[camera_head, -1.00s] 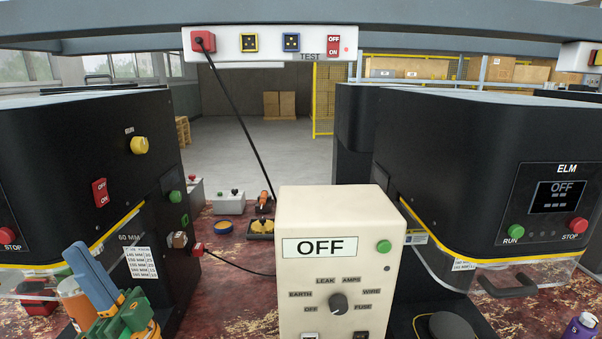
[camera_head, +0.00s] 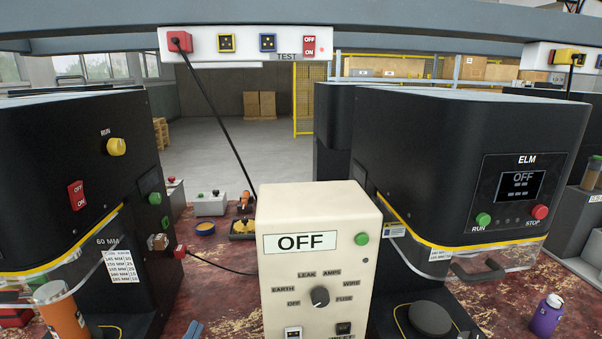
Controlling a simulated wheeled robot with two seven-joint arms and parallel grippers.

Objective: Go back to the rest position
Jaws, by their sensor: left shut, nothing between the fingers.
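Only the blue fingertips of my left gripper (camera_head: 193,329) show, at the bottom edge, left of the cream tester box. They look shut and hold nothing that I can see. The rest of that gripper is below the frame. My right gripper is not in view. The tester box (camera_head: 315,218) stands upright in the middle, and its display reads OFF.
Black seamer machines stand at the left (camera_head: 70,150) and right (camera_head: 450,135). An orange cylinder (camera_head: 65,315) is at lower left and a purple bottle (camera_head: 546,315) at lower right. A cable (camera_head: 215,110) hangs from the overhead socket strip (camera_head: 197,44).

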